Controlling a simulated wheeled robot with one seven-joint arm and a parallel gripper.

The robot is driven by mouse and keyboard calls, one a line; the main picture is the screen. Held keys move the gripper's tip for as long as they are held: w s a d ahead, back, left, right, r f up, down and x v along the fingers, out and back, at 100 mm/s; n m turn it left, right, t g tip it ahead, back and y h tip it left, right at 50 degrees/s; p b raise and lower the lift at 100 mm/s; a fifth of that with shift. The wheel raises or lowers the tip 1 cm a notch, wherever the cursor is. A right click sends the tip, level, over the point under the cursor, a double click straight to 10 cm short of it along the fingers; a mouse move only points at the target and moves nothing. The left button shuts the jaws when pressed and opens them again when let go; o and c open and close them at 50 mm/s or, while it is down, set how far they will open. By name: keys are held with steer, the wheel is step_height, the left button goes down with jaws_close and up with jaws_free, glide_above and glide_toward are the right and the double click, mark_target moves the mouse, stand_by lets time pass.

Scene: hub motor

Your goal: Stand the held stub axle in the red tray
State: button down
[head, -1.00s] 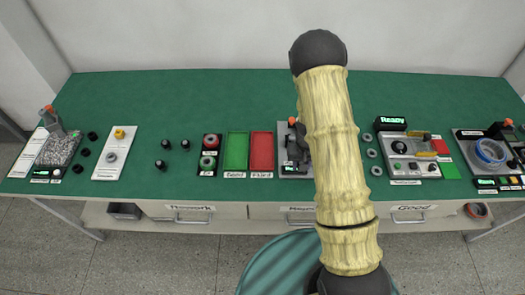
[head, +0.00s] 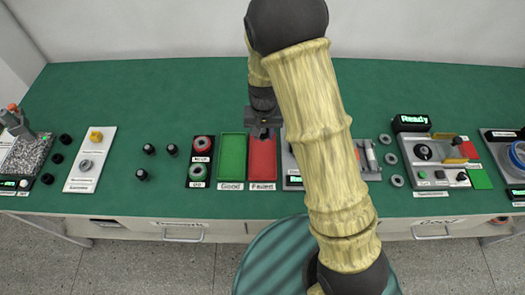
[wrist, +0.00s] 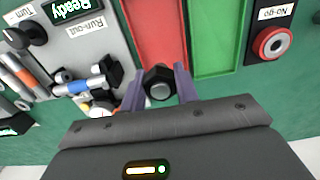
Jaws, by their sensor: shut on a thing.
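The held stub axle (wrist: 158,84) shows in the wrist view end-on, as a dark piece with a grey round end. My gripper (wrist: 158,92) is shut on it, one purple finger on each side. In the head view my gripper (head: 263,132) is over the upper part of the red tray (head: 262,168). The red tray also shows in the wrist view (wrist: 156,32), just beyond the axle. The axle's lower end is hidden, so I cannot tell whether it touches the tray floor. The tray looks empty where visible.
The green tray (head: 232,160) adjoins the red one on the left. A grey station (head: 292,165) is close on the right, partly behind my arm. Two ring gauges (head: 202,160) and several black parts (head: 149,149) are further left. The bench behind is clear.

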steer(key=shift+w, duration=0.2)
steer(key=shift+s+a+f, duration=0.1)
steer(key=shift+s+a, duration=0.05)
steer(key=shift+s, duration=0.25)
glide_above(263, 157)
steer(key=shift+f+p, duration=0.35)
steer(key=shift+f, duration=2.4)
steer(key=shift+a+f, duration=0.1)
steer(key=shift+f, duration=2)
steer(key=shift+w, duration=0.1)
steer(key=shift+f, duration=0.15)
steer(key=c, duration=1.1)
jaws_free()
steer(key=shift+o, duration=0.2)
